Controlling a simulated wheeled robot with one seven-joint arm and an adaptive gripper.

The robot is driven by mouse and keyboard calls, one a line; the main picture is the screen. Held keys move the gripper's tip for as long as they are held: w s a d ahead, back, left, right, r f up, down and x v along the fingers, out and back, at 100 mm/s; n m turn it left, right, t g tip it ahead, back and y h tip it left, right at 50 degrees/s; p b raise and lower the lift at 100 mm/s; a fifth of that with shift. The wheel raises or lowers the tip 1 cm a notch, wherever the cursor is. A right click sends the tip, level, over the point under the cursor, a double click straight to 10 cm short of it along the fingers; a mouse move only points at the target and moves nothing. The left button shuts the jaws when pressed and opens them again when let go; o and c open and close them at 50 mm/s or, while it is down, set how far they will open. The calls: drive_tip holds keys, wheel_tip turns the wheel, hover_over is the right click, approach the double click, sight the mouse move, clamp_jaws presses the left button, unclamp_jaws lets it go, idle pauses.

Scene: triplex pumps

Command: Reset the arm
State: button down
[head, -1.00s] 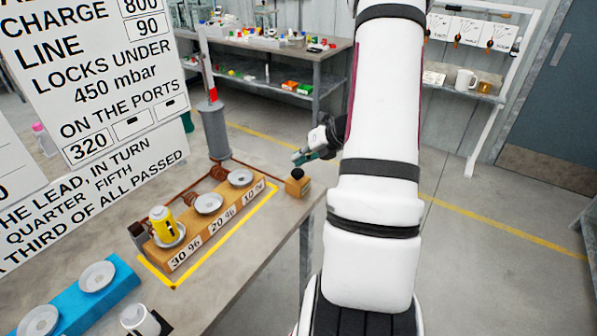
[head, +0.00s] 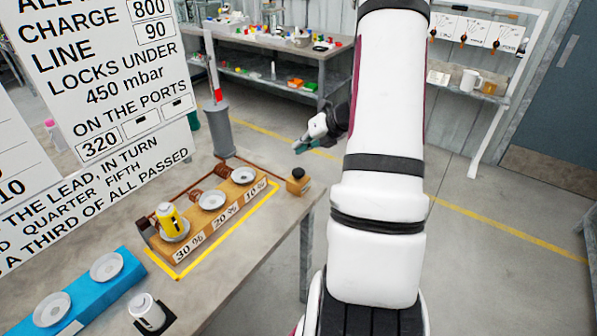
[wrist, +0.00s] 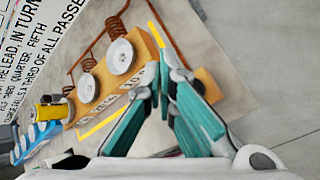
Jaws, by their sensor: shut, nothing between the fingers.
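My gripper (head: 300,148) shows in the head view beyond the bench's right edge, left of my white arm. It is shut and empty. In the wrist view its teal fingers (wrist: 163,85) meet at the tips. The wooden block with white dishes (wrist: 145,50) lies beyond the fingers in that view. In the head view this block (head: 215,232) stands on the bench, labelled 30 %, 20 % and 10 %. A yellow canister (head: 172,222) sits on its 30 % dish; the other two dishes are empty.
A small wooden block with a black knob (head: 298,181) stands near the bench's right edge. A grey post (head: 216,125) rises behind. Open floor lies to the right.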

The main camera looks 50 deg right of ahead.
idle(0.3)
drive_tip(key=a+r+n+g+y, duration=0.1)
drive_tip(key=a+r+n, duration=0.55)
drive_tip(key=a, duration=0.25)
drive_tip(key=a+r+n+g, duration=0.1)
drive_tip(key=a+r+n, duration=0.4)
drive_tip(key=a+n, duration=0.35)
drive_tip(key=a+r+n+g+y, duration=0.1)
drive_tip(key=a+r+n+g, duration=0.1)
drive_tip(key=a+r+n, duration=0.6)
drive_tip(key=s+a+r+n+h, duration=0.1)
drive_tip(key=s+a+n, duration=0.5)
drive_tip(key=s+n, duration=0.3)
drive_tip(key=s+a+r+n+h, duration=0.2)
drive_tip(key=s+a+n, duration=0.5)
drive_tip(key=n, duration=0.4)
drive_tip(key=shift+s+r+h, duration=0.2)
drive_tip(key=shift+s+h, duration=0.1)
drive_tip(key=shift+s, duration=0.55)
